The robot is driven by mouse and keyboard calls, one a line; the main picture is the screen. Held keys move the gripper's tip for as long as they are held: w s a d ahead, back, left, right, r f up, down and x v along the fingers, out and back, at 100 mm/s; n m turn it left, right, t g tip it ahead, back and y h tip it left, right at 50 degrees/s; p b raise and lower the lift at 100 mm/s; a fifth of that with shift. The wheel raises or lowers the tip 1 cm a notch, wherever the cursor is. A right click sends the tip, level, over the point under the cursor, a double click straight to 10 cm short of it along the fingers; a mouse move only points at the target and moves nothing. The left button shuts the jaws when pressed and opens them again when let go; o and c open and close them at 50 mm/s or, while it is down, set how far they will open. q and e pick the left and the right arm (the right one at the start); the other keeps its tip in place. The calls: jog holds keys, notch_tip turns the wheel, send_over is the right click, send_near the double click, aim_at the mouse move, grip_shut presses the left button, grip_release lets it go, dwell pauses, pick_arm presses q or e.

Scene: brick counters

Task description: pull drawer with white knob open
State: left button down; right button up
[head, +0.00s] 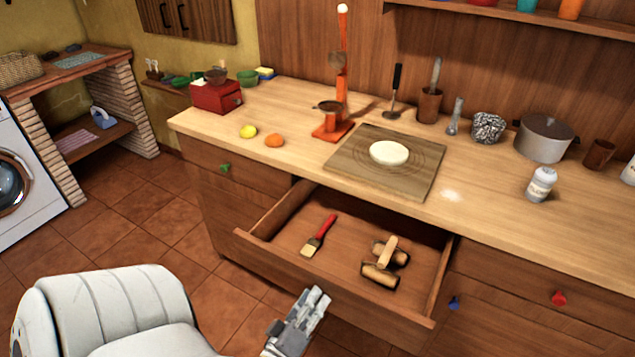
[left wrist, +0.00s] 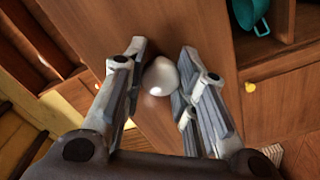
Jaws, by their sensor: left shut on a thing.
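The wooden drawer (head: 345,243) stands pulled out from the counter, with its inside showing in the head view. The white knob (left wrist: 160,77) on its front shows in the left wrist view, between the two fingers of my left gripper (left wrist: 161,54). The gripper is shut on the knob. In the head view my left gripper (head: 315,299) is in front of the drawer, and the knob is hidden there. My right gripper is not in view.
A red-handled brush (head: 319,236) and wooden pieces (head: 380,274) lie in the drawer. Above is the counter with a cutting board (head: 350,180) and a pot (head: 545,140). Other drawers have a green knob (head: 225,168) and a red knob (head: 558,298). Tiled floor is at left.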

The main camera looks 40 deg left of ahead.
pick_arm(q)
jog(key=shift+s, duration=0.1)
jog(key=c, duration=1.1)
grip_release()
jog(key=shift+c, duration=0.2)
jog(key=v, duration=1.2)
jog(key=shift+f, duration=0.1)
